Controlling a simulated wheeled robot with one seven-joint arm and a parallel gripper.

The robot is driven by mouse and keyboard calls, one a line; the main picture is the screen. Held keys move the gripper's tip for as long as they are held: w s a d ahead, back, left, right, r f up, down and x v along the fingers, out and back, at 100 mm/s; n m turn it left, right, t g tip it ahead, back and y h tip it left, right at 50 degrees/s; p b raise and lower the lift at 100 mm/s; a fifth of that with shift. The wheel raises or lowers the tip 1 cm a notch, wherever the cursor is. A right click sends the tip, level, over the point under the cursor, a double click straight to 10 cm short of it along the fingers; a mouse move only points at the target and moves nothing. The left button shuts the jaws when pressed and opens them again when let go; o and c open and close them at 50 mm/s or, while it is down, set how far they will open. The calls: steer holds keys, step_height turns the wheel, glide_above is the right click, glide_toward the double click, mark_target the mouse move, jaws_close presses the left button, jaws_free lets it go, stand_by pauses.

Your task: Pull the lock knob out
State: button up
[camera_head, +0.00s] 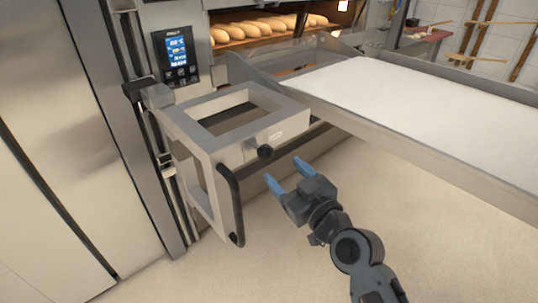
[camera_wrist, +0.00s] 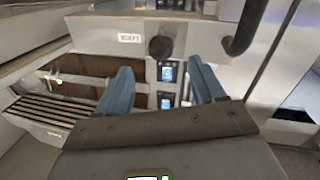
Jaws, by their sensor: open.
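The lock knob (camera_head: 265,152) is a small round black knob on the side of a grey metal frame (camera_head: 222,106), beside a small white label (camera_head: 275,136). In the wrist view the knob (camera_wrist: 159,47) sits just beyond my fingertips, near the middle, with the label reading LOCK (camera_wrist: 129,39) to its left. My gripper (camera_head: 285,173) has blue fingers and is open and empty. It also shows in the wrist view (camera_wrist: 160,76), its fingers spread to either side below the knob. The fingers look apart from the knob.
A black curved handle (camera_head: 231,205) hangs on the frame, left of my gripper. A white loader bed (camera_head: 430,110) with metal sides extends to the right. The oven behind holds several loaves (camera_head: 268,28), with a lit control panel (camera_head: 177,55) beside it. The floor below is clear.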

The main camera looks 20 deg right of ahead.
mark_target(270, 157)
steer(key=w, duration=0.2)
steer(key=w+p, duration=0.1)
steer(key=w, duration=0.1)
steer(key=w+a+p, duration=0.1)
steer(key=w, duration=0.1)
steer(key=shift+w+r, duration=0.2)
steer(key=shift+w, duration=0.15)
steer(key=shift+w+f+p, duration=0.15)
steer(key=shift+w+p, duration=0.15)
steer(key=shift+w, duration=0.25)
jaws_close()
